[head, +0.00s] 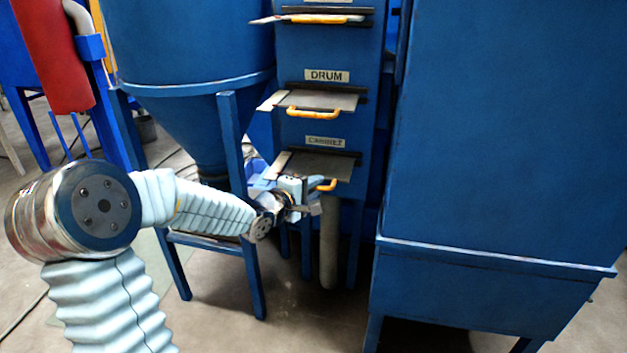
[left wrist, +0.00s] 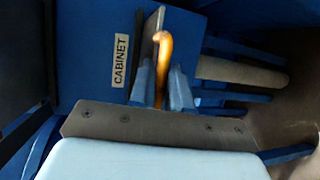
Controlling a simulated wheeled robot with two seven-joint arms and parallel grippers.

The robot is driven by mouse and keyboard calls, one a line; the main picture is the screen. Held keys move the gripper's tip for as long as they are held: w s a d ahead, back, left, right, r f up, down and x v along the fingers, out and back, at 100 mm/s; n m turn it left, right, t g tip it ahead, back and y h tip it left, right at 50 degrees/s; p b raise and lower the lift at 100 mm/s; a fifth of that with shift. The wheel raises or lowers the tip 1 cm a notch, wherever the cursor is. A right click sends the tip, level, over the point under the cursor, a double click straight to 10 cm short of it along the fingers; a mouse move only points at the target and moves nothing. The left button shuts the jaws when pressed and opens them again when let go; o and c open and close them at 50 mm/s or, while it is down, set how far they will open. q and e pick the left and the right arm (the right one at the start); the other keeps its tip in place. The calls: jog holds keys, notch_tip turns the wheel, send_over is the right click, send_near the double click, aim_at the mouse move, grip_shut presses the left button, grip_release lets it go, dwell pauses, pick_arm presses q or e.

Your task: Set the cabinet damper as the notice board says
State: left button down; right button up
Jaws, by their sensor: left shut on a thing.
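The cabinet damper is a flat grey plate (head: 322,165) sticking out of a slot under the CABINET label (head: 326,142), the lowest of the slots I see on the blue duct. Its orange handle (head: 328,185) is at the plate's front edge. My left gripper (head: 314,189) is at this handle, below the plate. In the left wrist view the two fingers (left wrist: 160,90) are shut around the orange handle (left wrist: 163,52), beside the CABINET label (left wrist: 120,60). The part of the handle between the fingers is partly hidden. My right gripper and the notice board are not in view.
Above are the drum damper plate (head: 315,100) and another damper with an orange handle (head: 322,18). A blue hopper (head: 195,60) on legs stands left of the duct. A large blue cabinet (head: 505,130) stands close on the right. A pale pipe (head: 328,245) hangs below.

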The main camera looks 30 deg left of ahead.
pick_arm(q)
jog(key=shift+s+f, duration=0.15)
jog(key=shift+f, duration=0.05)
jog(key=c, duration=1.2)
grip_release()
jog(key=shift+s+r, duration=0.1)
jog(key=shift+o, duration=0.2)
jog(key=p+v, duration=0.2)
jog(key=v, duration=1.1)
jog(key=shift+s, duration=0.4)
jog(key=shift+r, duration=0.15)
